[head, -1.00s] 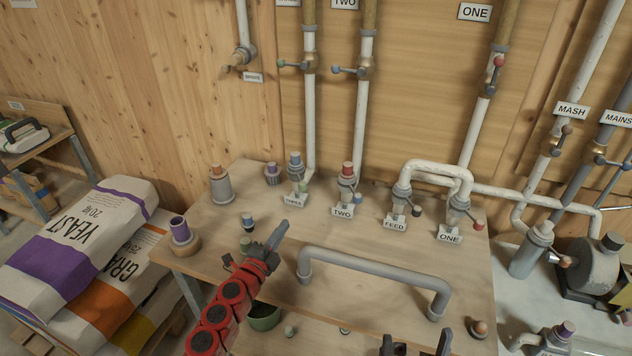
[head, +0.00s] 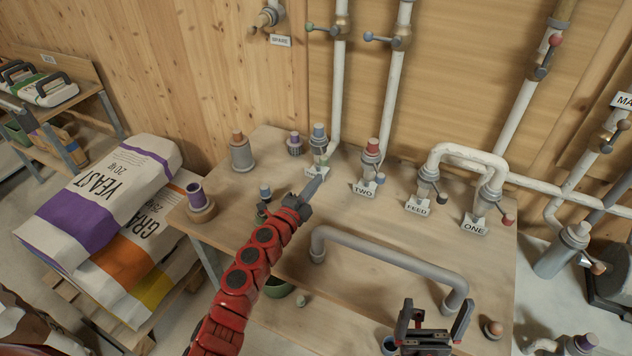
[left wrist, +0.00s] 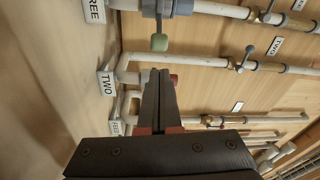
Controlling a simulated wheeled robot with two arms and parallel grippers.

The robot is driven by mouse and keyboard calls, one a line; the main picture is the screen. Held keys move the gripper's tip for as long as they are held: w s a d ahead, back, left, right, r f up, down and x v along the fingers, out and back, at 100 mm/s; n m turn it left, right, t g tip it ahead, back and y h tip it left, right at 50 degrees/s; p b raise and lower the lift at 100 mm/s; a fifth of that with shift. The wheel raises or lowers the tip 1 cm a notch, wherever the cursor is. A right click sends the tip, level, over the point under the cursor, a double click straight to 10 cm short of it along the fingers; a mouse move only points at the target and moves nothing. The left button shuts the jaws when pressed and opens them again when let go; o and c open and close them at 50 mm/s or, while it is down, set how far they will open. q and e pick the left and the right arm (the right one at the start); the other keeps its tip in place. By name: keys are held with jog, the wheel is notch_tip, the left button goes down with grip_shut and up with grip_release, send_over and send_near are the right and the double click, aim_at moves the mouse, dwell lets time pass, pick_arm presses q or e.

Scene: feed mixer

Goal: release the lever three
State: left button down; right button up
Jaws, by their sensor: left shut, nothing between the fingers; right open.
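The valve labelled THREE (head: 319,148) stands upright at the back of the wooden table, with a blue cap. Its green-knobbed lever shows large in the left wrist view (left wrist: 159,43), near the top, above my fingertips and apart from them in the picture. The sign THREE (left wrist: 94,10) is at that view's top left; in the head view my finger partly covers it. My left gripper (head: 316,183) is shut and empty, its tips just in front of the valve. My right gripper (head: 434,316) is open and empty at the table's front.
A grey bar handle (head: 390,255) arches over the table right of my left arm. Valves TWO (head: 371,160), FEED (head: 425,190) and ONE (head: 485,203) stand to the right. Loose fittings (head: 241,152) stand at the back left. A green-ended wall lever (head: 312,27) is above.

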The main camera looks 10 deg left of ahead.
aim_at(322, 155)
pick_arm(q)
jog(key=x, duration=0.7)
jog(key=shift+w+d+b, duration=0.15)
jog(key=shift+w+b, duration=0.15)
jog(key=shift+b, duration=0.15)
jog(key=shift+s+a+m+g+h, duration=0.2)
jog(key=shift+a+m+g+h, duration=0.25)
jog(key=shift+h, duration=0.25)
jog(key=shift+a+b, duration=0.15)
jog(key=shift+b, duration=0.15)
